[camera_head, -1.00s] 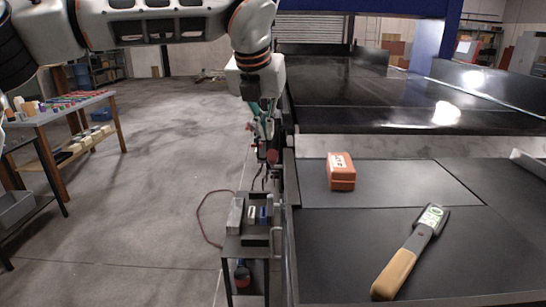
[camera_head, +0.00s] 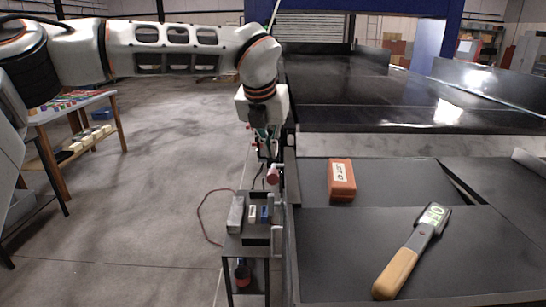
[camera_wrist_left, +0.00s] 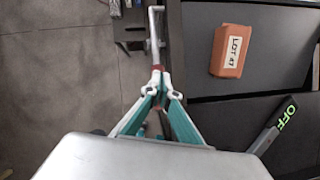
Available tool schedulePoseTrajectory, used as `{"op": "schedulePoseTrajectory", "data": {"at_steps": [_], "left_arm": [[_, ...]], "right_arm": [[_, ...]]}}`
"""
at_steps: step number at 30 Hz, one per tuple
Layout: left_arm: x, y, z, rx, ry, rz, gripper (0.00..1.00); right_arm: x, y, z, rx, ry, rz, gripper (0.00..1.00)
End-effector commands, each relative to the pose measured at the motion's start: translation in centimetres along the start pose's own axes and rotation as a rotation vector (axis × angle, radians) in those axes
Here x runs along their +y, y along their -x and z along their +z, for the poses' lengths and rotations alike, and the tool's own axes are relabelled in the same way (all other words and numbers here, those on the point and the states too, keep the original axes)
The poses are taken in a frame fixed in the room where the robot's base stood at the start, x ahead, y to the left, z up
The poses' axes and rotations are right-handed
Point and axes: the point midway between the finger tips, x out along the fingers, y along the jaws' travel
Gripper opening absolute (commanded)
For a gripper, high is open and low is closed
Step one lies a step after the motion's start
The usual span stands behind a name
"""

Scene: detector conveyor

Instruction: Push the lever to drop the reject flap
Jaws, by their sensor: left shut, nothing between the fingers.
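The lever (camera_head: 272,176) with its red grip is at the left side of the conveyor. In the left wrist view its red grip (camera_wrist_left: 157,70) sits just beyond my fingertips on a pale metal arm. My left gripper (camera_head: 267,153) is shut and empty, at the grip; I cannot tell if it touches. Its teal fingers (camera_wrist_left: 159,90) come together in the wrist view. The reject flap (camera_head: 400,178) is the dark panel under an orange box (camera_head: 341,180) labelled LOT 47. A dark gap shows along the flap's right edge, so it looks tilted. My right gripper is out of view.
A handheld detector (camera_head: 410,255) with a tan handle lies on the near dark panel. A small stand (camera_head: 247,245) with small items stands left of the conveyor. A cluttered workbench (camera_head: 75,125) is far left, with clear floor between.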

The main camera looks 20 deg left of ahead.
Motion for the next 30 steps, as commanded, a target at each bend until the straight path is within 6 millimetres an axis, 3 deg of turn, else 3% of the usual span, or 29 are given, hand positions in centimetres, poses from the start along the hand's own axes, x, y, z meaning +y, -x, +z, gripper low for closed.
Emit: {"op": "schedulePoseTrajectory", "data": {"at_steps": [11,21,30], "left_arm": [[0.0,0.2,0.0,-0.003,-0.001,-0.001,0.00],[0.0,2.1,-2.3,-0.002,0.000,-0.001,0.00],[0.0,2.6,-2.2,-0.003,0.000,-0.001,0.00]], "right_arm": [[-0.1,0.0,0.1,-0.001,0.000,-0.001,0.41],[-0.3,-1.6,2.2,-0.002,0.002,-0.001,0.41],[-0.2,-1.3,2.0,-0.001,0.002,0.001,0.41]]}}
